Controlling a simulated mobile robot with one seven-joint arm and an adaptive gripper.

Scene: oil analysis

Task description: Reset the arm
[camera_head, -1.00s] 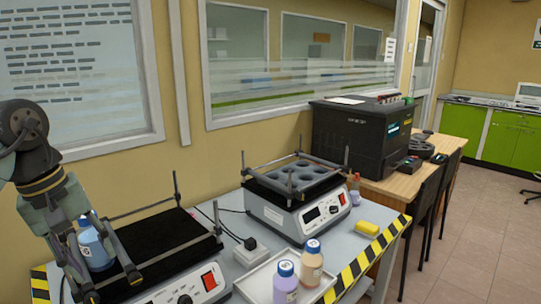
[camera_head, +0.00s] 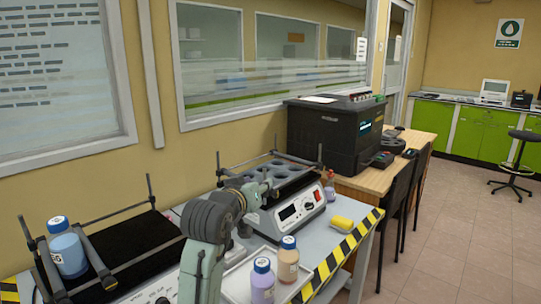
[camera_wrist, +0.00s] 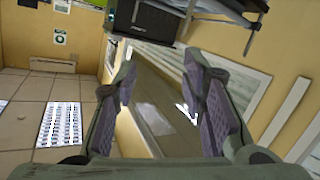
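My arm shows low in the middle of the head view, in front of the table. Its fingers cannot be made out there. In the wrist view my gripper (camera_wrist: 160,88) is open, with its two dark fingers well apart and nothing between them. A bottle of blue liquid with a blue-and-white cap (camera_head: 67,247) stands upright on the left shaker (camera_head: 130,248), beside its clamp bars and apart from my arm.
A second shaker with round holes (camera_head: 296,217) stands behind my arm. A white tray (camera_head: 236,285) holds a purple bottle (camera_head: 262,284) and an orange-brown bottle (camera_head: 288,260) close to my arm. A yellow sponge (camera_head: 342,223) lies near the striped table edge. The floor at right is open.

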